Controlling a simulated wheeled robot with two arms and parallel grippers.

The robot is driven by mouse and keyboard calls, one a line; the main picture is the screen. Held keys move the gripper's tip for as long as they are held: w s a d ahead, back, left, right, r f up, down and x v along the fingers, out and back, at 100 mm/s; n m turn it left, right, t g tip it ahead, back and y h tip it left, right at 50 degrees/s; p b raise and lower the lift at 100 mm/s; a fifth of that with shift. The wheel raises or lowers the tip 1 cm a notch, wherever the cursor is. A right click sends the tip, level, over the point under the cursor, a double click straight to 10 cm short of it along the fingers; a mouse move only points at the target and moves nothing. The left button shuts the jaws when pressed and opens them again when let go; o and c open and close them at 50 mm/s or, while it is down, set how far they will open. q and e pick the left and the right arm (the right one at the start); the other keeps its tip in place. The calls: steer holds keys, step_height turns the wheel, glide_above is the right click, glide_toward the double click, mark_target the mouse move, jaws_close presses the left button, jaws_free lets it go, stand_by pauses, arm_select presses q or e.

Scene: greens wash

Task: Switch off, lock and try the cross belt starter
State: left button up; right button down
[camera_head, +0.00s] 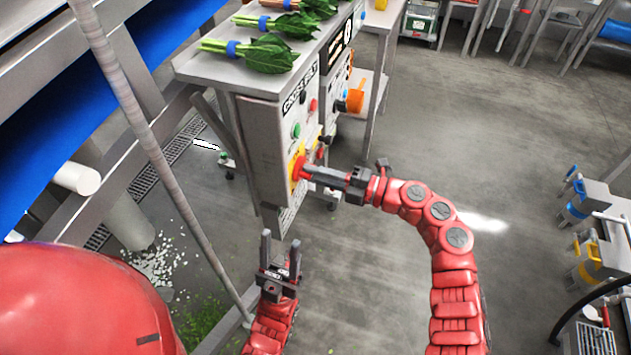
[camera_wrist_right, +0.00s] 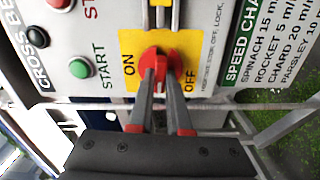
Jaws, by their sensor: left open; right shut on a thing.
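The cross belt starter (camera_head: 262,140) is a grey box under a steel shelf, with its label and buttons facing right. Its red rotary handle (camera_wrist_right: 152,60) sits on a yellow plate (camera_wrist_right: 128,42) marked ON at left and OFF at right. My right gripper (camera_head: 306,172) is shut on the red handle; the wrist view shows both fingers (camera_wrist_right: 160,105) against it. The handle's exact setting is hard to tell. A green START button (camera_wrist_right: 80,68) and a black button (camera_wrist_right: 37,40) are beside the plate. My left gripper (camera_head: 281,250) is open and empty, below the box. I cannot make out a lock.
Bunches of greens (camera_head: 262,54) lie on the shelf above the starter. A second control box (camera_head: 337,80) stands just behind it. A slanted pole (camera_head: 165,150) and steel frame are at left.

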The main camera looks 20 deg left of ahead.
steer(key=shift+n+b, duration=0.5)
steer(key=shift+n, duration=0.1)
steer(key=c, duration=0.9)
jaws_free()
steer(key=shift+o, duration=0.2)
steer(key=shift+d, duration=0.1)
steer(key=d, duration=1.7)
steer(key=shift+s+d, duration=0.15)
steer(key=shift+s, duration=0.15)
